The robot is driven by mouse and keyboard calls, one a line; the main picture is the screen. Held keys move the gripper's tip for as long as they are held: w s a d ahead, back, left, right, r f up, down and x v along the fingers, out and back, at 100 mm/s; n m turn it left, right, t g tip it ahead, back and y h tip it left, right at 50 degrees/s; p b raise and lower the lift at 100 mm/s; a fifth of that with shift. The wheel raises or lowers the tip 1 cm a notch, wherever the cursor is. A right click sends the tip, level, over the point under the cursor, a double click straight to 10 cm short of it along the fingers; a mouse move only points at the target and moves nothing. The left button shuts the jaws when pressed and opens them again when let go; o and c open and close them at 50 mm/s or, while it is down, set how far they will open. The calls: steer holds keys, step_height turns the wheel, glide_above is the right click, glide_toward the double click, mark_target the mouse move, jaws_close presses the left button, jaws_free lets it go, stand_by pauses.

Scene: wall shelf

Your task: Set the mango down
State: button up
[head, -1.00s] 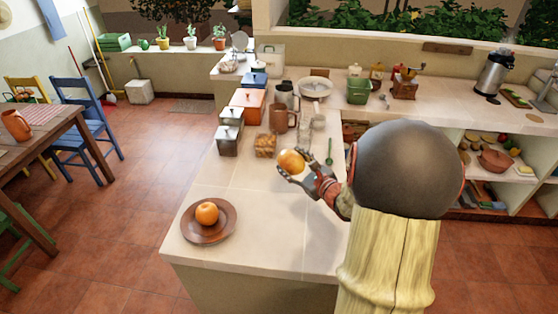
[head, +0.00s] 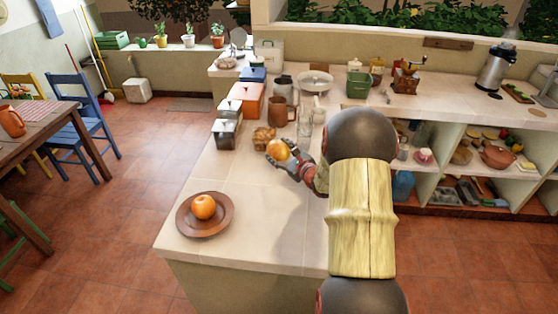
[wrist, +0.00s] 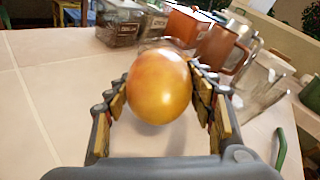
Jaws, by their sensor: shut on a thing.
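The orange-yellow mango (head: 278,150) is held in my gripper (head: 280,156) over the tiled counter (head: 250,195). In the wrist view the mango (wrist: 159,86) sits between the two fingers, which are shut on it from both sides. Counter surface shows beneath it, with a soft shadow. I cannot tell for certain whether its underside touches the counter. My arm hides part of the counter to the right.
A brown plate (head: 228,218) with an orange fruit (head: 203,206) stands near the counter's front left. Behind the mango are a glass jar (head: 264,136), canisters (head: 226,132), a brown mug (head: 278,116) and glasses (head: 305,122). Bare counter lies between plate and canisters.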

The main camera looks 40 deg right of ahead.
steer(key=shift+w+d+f+b, duration=0.1)
steer(key=shift+f+b, duration=0.6)
steer(key=shift+f, duration=0.9)
steer(key=shift+f, duration=0.15)
steer(key=o, duration=1.4)
steer(key=shift+c, duration=0.2)
steer(key=shift+o, duration=0.4)
